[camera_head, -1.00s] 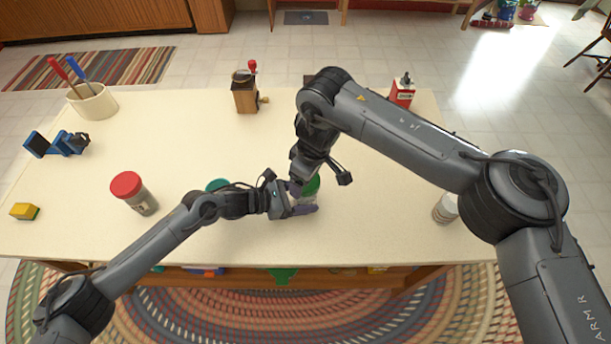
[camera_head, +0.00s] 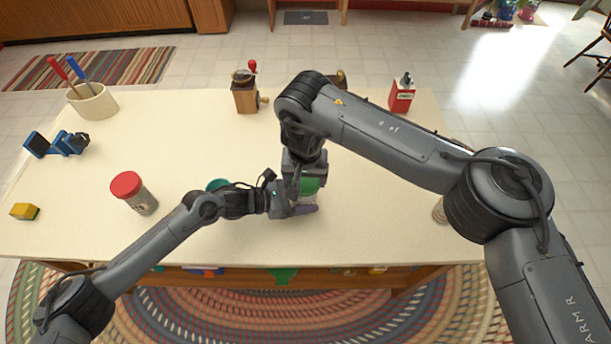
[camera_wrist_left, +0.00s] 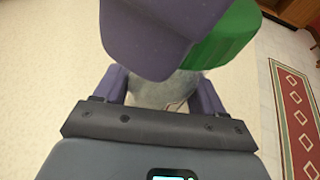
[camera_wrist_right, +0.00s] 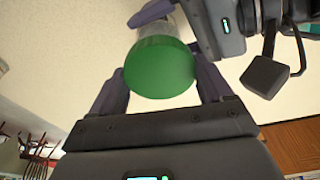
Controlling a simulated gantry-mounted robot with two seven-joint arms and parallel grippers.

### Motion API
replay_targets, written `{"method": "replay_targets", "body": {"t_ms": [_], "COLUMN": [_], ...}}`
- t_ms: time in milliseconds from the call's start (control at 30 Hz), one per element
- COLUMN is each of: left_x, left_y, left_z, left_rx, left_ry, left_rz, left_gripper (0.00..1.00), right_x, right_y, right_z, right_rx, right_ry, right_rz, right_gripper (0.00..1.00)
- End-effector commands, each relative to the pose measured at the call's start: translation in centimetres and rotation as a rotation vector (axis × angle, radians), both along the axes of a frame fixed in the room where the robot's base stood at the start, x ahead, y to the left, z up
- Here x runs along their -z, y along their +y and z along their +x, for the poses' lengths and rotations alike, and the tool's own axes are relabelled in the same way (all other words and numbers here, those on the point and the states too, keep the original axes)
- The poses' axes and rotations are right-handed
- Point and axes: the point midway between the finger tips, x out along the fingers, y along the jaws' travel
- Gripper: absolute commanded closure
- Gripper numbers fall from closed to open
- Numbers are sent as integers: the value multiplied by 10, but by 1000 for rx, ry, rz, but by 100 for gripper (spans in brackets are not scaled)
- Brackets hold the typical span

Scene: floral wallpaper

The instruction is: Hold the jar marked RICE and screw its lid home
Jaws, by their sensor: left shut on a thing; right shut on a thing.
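A clear jar with a green lid (camera_head: 309,186) stands near the front middle of the table, mostly hidden by my grippers. No label on it is readable. My left gripper (camera_head: 303,210) is shut on the jar's body from the left; the pale jar body (camera_wrist_left: 165,92) shows between its fingers in the left wrist view. My right gripper (camera_wrist_right: 160,85) comes down from above and is shut on the green lid (camera_wrist_right: 160,68), which sits on top of the jar. In the left wrist view a purple finger of my right gripper covers part of the lid (camera_wrist_left: 228,38).
A red-lidded jar (camera_head: 135,193) stands to the left. A teal round thing (camera_head: 217,185) is partly behind my left arm, and a pale jar (camera_head: 438,210) partly behind my right arm. A wooden grinder (camera_head: 245,97) and red tin (camera_head: 401,97) stand farther back.

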Motion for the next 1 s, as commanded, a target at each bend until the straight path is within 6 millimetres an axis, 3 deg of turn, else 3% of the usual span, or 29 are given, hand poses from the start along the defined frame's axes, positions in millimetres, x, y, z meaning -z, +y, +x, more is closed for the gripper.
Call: {"method": "replay_targets", "body": {"t_ms": [200,233,333,667,1000], "left_x": [1,1,1,1,1], "left_y": [1,1,1,1,1], "left_z": [0,0,0,0,0], "left_rx": [0,0,0,-1,0], "left_ry": [1,1,1,1,1], "left_rz": [2,2,2,2,2], "left_gripper": [60,60,60,60,60], "right_x": [0,0,0,0,0], "right_y": [-3,-3,-3,-1,-1], "right_z": [2,2,1,1,0], "right_rx": [7,7,6,-40,-479], "right_ry": [-3,-3,-2,0,0], "right_rz": [-4,-4,-3,-1,1], "right_gripper": [43,16,1,0,0]}}
